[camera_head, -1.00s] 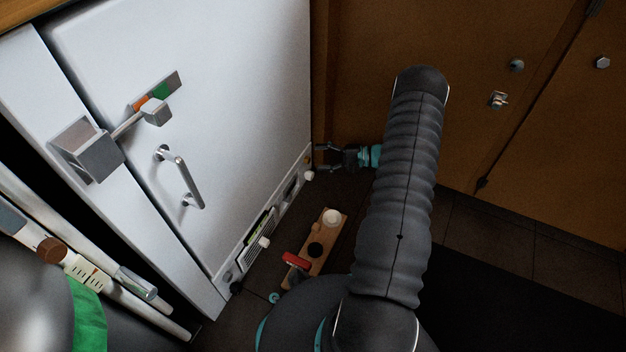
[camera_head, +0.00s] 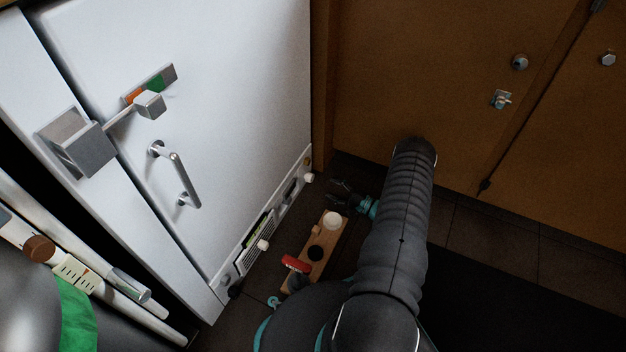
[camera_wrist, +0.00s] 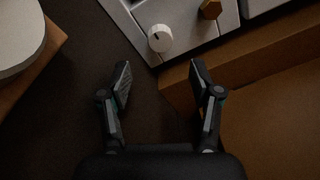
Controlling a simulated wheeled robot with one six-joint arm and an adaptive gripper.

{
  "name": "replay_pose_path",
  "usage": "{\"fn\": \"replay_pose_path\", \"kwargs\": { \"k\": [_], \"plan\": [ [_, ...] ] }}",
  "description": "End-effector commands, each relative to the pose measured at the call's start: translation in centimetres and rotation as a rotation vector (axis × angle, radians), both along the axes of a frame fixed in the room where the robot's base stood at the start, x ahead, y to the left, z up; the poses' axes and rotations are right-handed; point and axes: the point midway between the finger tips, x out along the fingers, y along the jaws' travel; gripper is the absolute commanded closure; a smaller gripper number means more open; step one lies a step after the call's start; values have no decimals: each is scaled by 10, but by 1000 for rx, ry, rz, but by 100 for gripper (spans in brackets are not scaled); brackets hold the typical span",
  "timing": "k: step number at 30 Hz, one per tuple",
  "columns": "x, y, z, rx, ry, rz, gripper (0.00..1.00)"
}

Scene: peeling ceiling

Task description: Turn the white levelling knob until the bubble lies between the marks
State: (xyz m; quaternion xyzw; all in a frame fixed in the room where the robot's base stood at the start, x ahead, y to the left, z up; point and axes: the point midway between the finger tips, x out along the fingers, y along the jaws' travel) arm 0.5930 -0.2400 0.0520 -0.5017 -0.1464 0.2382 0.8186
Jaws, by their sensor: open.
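A white knob (camera_head: 309,178) sits at the right end of the low strip along the bottom of the white cabinet. In the wrist view it shows as a round white knob (camera_wrist: 160,38) with a dark mark on its rim. I cannot tell which knob is the levelling one, nor make out a bubble or marks. My gripper (camera_head: 332,192) is open and empty, just right of and slightly below the right knob. In the wrist view the knob lies beyond my fingertips (camera_wrist: 160,64), untouched.
A brass hexagonal part (camera_wrist: 210,9) is beside the right knob. A wooden tray (camera_head: 327,245) with a white round item (camera_head: 332,220) and a red item (camera_head: 295,263) lies on the floor near my gripper. Brown panels (camera_wrist: 260,65) close off the right side.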

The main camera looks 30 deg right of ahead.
Motion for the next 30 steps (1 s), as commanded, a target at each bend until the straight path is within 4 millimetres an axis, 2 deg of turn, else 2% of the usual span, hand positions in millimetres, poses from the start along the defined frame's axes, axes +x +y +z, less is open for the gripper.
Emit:
{"fn": "replay_pose_path", "kwargs": {
  "k": [9,15,28,29,30],
  "plan": [
    [50,33,-1,-1,0,4,36],
    [70,46,0,0,1,3,36],
    [78,50,0,0,1,0,36],
    [78,50,0,0,1,0,39],
    [78,50,0,0,1,0,49]
  ]
}}
